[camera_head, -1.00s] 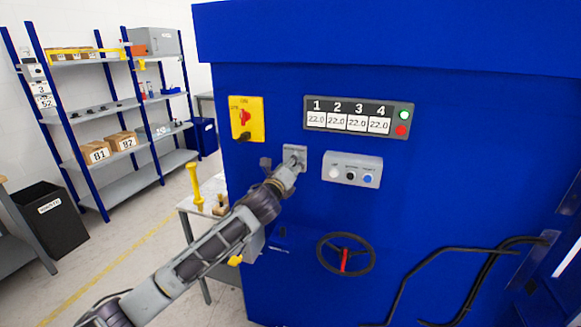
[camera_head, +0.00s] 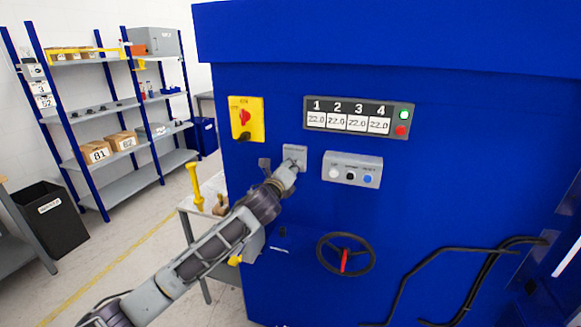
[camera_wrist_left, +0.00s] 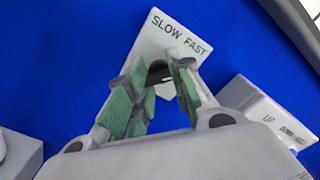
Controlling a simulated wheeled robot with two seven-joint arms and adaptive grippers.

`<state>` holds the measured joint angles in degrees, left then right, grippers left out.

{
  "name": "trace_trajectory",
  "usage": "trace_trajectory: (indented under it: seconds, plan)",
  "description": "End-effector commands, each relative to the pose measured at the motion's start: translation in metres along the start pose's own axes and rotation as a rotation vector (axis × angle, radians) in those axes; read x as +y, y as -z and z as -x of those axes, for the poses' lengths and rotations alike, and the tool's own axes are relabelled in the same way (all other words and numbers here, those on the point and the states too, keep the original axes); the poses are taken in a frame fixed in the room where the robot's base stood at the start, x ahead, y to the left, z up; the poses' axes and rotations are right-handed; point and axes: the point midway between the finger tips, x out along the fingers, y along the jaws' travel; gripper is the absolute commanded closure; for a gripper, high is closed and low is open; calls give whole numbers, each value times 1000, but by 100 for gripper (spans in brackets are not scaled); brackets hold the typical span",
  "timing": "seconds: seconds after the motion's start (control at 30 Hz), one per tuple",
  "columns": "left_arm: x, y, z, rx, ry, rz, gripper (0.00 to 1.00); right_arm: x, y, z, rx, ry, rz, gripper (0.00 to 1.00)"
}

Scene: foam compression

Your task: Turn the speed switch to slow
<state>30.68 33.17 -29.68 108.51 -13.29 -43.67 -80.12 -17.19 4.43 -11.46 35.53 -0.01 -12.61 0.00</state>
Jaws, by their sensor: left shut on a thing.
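The speed switch is a small dark knob (camera_wrist_left: 158,72) on a light grey plate (camera_wrist_left: 170,32) marked SLOW on the left and FAST on the right. In the head view the plate (camera_head: 295,150) is on the front of the blue machine, mostly behind my gripper. My left gripper (camera_wrist_left: 165,66) is shut on the knob, with a green-padded finger on either side. In the head view my left gripper (camera_head: 293,163) is at the plate. The fingers hide much of the knob, so I cannot tell which word it points to. My right gripper is not in view.
A grey button box (camera_head: 352,169) is just right of the switch. A yellow panel with a red rotary switch (camera_head: 244,118) is at upper left, and a numbered display (camera_head: 347,121) is above. A handwheel (camera_head: 345,255) is below. A bench with a yellow tool (camera_head: 195,184) is at left.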

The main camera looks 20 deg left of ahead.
Motion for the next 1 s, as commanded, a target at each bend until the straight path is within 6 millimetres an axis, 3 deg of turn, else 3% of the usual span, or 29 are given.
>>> trace_trajectory:
  seconds: [0.37,1.0]
  plan:
    - [1,1,0,2,-3,241,100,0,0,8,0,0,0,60]
    - [1,2,0,2,-4,847,100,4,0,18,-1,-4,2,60]
